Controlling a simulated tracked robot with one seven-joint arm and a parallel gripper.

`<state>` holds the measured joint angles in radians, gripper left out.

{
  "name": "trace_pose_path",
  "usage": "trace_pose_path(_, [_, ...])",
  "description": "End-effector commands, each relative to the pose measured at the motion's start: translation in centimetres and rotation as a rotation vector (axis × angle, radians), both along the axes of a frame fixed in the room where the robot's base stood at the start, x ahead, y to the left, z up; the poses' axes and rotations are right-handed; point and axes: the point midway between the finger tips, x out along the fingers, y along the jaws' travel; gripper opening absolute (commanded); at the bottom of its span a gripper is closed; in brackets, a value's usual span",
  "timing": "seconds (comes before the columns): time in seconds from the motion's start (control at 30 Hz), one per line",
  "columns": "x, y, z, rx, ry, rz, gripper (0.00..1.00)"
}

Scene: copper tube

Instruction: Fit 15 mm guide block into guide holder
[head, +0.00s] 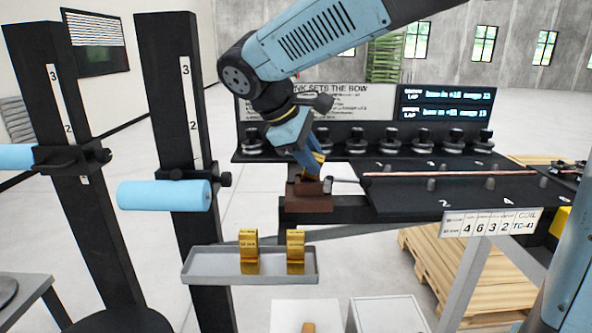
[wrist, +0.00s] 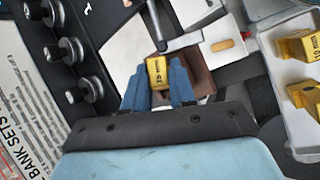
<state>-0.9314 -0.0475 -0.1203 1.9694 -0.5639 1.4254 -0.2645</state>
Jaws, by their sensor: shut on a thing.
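My gripper (wrist: 157,85) is shut on a small brass-yellow guide block (wrist: 157,70). The block carries a dark mm label that looks like 15 mm, seen sideways. In the head view my gripper (head: 308,160) points down at the brown guide holder (head: 308,199), with a bit of the yellow block (head: 316,160) between the fingers. The holder also shows in the wrist view (wrist: 200,72), just beyond and right of the block. The block is at or just above the holder; I cannot tell whether it sits in it, as the fingers hide the contact.
A grey tray (head: 224,278) holds two other yellow guide blocks, one (head: 249,250) left and one (head: 296,250) right. A copper tube (head: 450,173) lies along the black bench beside the holder. Several black rollers stand behind. Black posts with blue rollers (head: 165,194) stand left.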

Motion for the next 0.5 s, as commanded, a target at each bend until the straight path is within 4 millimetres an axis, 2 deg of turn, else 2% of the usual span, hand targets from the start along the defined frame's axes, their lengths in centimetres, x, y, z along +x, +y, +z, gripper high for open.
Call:
trace_pose_path(0.1, [-0.01,0.02,0.00,0.000,0.000,0.000,0.00])
trace_pose_path(0.5, [-0.01,0.03,0.10,0.001,0.001,0.001,0.00])
